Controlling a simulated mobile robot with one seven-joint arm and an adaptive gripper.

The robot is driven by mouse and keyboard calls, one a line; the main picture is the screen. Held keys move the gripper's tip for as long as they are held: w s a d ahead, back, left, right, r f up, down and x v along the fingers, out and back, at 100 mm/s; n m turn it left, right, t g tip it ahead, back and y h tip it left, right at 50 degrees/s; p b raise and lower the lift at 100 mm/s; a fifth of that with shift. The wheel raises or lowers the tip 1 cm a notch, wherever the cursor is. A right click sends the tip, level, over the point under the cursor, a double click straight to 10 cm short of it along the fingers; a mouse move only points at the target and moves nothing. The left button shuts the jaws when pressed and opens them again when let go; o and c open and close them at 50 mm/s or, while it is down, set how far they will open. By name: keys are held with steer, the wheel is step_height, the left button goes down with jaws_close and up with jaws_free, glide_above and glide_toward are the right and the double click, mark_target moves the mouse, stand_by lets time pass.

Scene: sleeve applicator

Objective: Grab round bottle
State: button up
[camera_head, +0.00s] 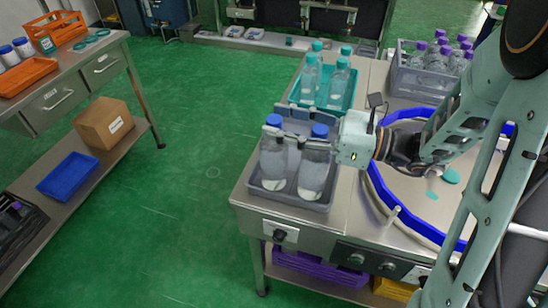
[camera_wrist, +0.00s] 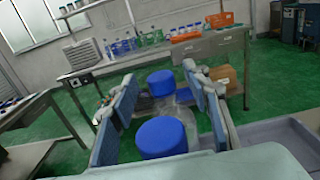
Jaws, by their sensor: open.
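Two clear round bottles with blue caps stand upright in a grey tray (camera_head: 290,200) at the near left corner of the steel workbench. One is the left bottle (camera_head: 272,168) and the other the right bottle (camera_head: 314,172). My gripper (camera_head: 286,121) reaches in from the right at cap height, its fingers spread and partly hidden by the caps. In the wrist view my open gripper (camera_wrist: 160,78) has a near blue cap (camera_wrist: 162,138) and a farther blue cap (camera_wrist: 160,82) between its blue-grey finger pads. I cannot tell whether the pads touch either bottle.
A teal tray (camera_head: 322,99) of teal-capped bottles stands behind. A grey crate (camera_head: 415,84) of purple-capped bottles is at the back right. A blue-rimmed round turntable (camera_head: 388,195) is to the right. A side table (camera_head: 60,95) stands left across open green floor.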

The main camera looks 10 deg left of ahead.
steer(key=shift+a, duration=0.1)
steer(key=shift+c, duration=0.2)
jaws_close()
